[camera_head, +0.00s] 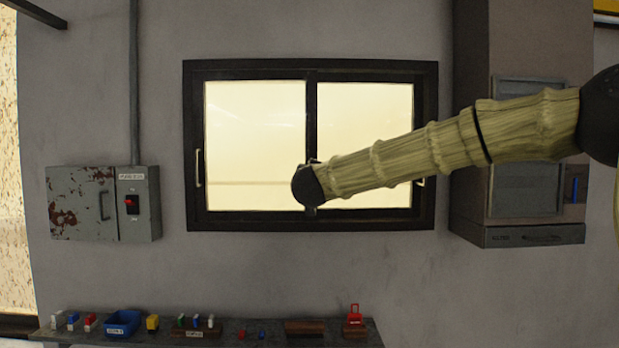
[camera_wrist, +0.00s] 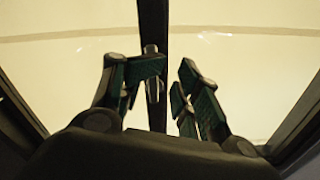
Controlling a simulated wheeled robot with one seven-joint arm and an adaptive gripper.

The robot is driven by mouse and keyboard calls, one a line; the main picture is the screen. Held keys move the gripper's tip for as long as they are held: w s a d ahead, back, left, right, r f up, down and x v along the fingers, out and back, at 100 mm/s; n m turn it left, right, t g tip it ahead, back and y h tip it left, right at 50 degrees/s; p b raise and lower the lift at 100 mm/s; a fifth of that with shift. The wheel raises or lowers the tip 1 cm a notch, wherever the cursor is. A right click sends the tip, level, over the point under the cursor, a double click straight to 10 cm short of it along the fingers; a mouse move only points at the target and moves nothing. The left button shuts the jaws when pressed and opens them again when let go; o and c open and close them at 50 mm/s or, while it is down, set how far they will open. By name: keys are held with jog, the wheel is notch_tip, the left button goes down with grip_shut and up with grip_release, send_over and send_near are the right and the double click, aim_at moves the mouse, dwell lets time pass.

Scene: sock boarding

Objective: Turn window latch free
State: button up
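The window (camera_head: 255,130) has a black frame, two bright panes and a dark centre post (camera_head: 312,120). In the wrist view, a small grey metal latch (camera_wrist: 152,88) stands upright on that post (camera_wrist: 153,20). My gripper (camera_wrist: 173,80) is open, its two dark green fingers apart with a gap between them. The left fingertip overlaps the latch in the picture; the right finger is to its right. I cannot tell whether either touches. In the head view, my dark wrist end (camera_head: 307,186) covers the lower centre post and hides the fingers and latch.
Thin pull handles sit on the left frame (camera_head: 198,168) and right frame (camera_head: 420,182). A rusty grey electrical box (camera_head: 82,203) with a red switch is on the left. A tall grey cabinet (camera_head: 515,237) is on the right. A low bench (camera_head: 265,336) holds small parts below.

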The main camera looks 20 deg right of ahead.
jog(key=v, duration=1.1)
jog(key=shift+s+b, duration=0.25)
jog(key=shift+b, duration=0.15)
dwell(0.8)
jog(key=shift+a+r, duration=0.1)
jog(key=shift+r, duration=0.05)
dwell(0.5)
jog(key=v, duration=1.2)
